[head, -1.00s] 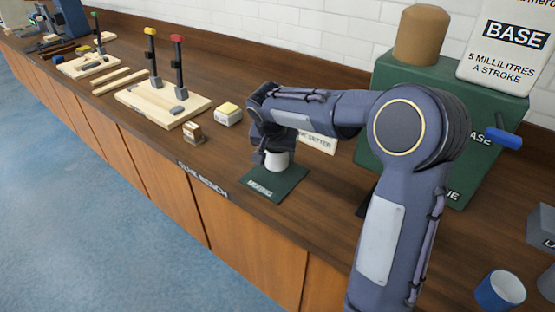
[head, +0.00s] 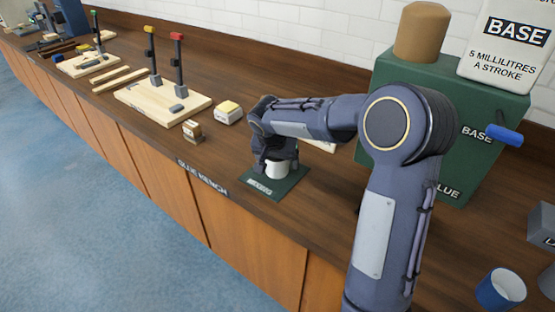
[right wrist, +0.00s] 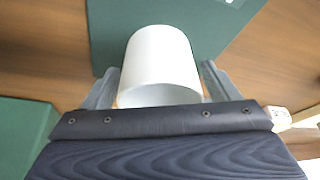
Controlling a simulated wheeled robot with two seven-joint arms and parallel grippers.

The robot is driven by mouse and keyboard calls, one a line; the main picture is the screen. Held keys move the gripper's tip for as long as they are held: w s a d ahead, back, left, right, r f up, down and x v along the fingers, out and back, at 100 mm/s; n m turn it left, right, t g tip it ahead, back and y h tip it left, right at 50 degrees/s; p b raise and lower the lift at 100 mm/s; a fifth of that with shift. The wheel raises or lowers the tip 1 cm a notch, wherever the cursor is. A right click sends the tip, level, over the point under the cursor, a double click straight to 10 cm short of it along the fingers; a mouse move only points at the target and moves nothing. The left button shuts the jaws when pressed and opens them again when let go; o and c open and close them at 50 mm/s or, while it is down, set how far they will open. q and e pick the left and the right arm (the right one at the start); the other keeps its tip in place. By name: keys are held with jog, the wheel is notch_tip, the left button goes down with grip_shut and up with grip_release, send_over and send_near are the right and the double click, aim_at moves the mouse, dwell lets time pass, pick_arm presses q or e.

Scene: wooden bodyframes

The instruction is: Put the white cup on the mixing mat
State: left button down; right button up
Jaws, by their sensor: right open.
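The white cup (head: 277,170) appears to stand upright on the dark green mixing mat (head: 288,187), near the counter's front edge. My right gripper (head: 275,160) is right at the cup, coming from behind and above, and partly hides it. In the right wrist view the cup (right wrist: 160,62) sits between the two open fingers (right wrist: 160,85), with a small gap at the right finger. The green mat (right wrist: 105,35) lies beyond the cup there. My left gripper is not in view.
A large green base dispenser (head: 440,130) stands behind my right arm. A blue cup (head: 500,289) is at the lower right. A small wooden block (head: 192,131), a yellow-topped box (head: 229,112) and a wooden board with clamps (head: 150,100) lie to the left.

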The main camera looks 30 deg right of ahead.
jog(key=shift+a+r, duration=0.1)
jog(key=shift+r, duration=0.35)
jog(key=v, duration=1.1)
jog(key=s+a+f+n+y, duration=0.2)
jog(key=s+a, duration=0.1)
jog(key=s, duration=0.6)
jog(key=s+a+f+n+t+y, duration=0.1)
jog(key=s+a+f+n+y, duration=0.1)
jog(key=s, duration=0.6)
jog(key=s+a+f+n+t+y, duration=0.1)
jog(key=s+a+f+n+y, duration=0.1)
jog(key=s, duration=0.7)
jog(key=shift+s+a+n+y+p, duration=0.3)
jog(key=shift+a+n+y+p, duration=0.2)
jog(key=shift+a+n, duration=0.35)
jog(key=shift+a+f, duration=0.1)
